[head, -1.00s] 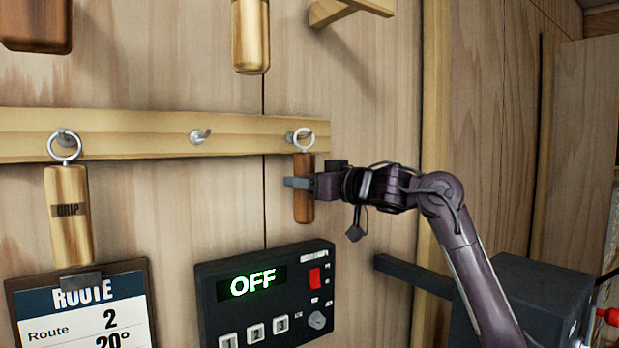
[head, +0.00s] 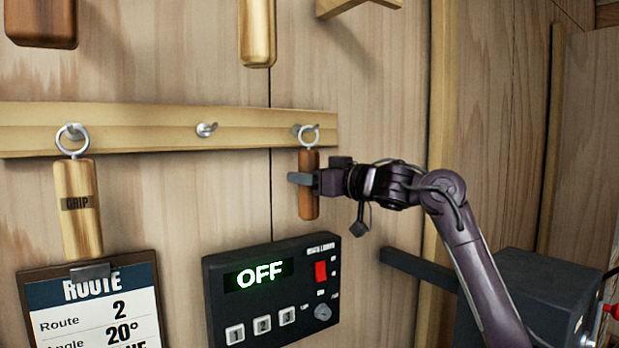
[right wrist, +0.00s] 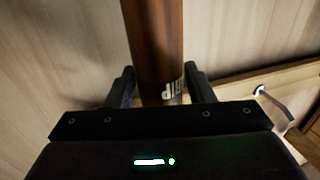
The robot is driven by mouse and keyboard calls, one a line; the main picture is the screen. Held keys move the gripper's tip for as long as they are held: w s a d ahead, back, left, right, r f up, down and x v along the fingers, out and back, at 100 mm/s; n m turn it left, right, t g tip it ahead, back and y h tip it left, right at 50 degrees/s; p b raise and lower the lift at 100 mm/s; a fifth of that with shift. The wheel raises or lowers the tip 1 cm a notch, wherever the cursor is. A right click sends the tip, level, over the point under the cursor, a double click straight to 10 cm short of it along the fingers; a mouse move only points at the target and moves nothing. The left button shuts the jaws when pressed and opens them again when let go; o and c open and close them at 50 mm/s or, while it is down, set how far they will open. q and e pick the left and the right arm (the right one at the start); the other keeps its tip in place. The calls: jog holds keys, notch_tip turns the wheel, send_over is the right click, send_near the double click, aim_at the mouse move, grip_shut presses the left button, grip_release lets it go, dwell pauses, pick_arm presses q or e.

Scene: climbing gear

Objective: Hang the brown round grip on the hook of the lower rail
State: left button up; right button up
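The brown round grip (head: 309,196) hangs upright at the right end of the lower rail (head: 240,140), its metal ring (head: 309,135) up at the right hook (head: 297,130). The ring overlaps the hook in the head view; I cannot tell whether the hook passes through it. My right gripper (head: 304,179) is shut on the grip's body, coming from the right. In the right wrist view the grip (right wrist: 155,45) stands between the two fingers (right wrist: 161,88), with part of its lettering showing. My left gripper is out of view.
The middle hook (head: 206,129) is empty. A lighter grip (head: 78,225) hangs on the left hook, above a route clipboard (head: 95,305). A black control box (head: 270,290) reading OFF is mounted below the brown grip. Other grips (head: 257,30) hang above the rail.

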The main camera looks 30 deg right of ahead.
jog(key=o, duration=0.3)
jog(key=shift+s, duration=0.1)
jog(key=b+v, duration=0.4)
jog(key=v, duration=0.3)
jog(key=shift+s+d, duration=0.15)
jog(key=shift+s, duration=0.15)
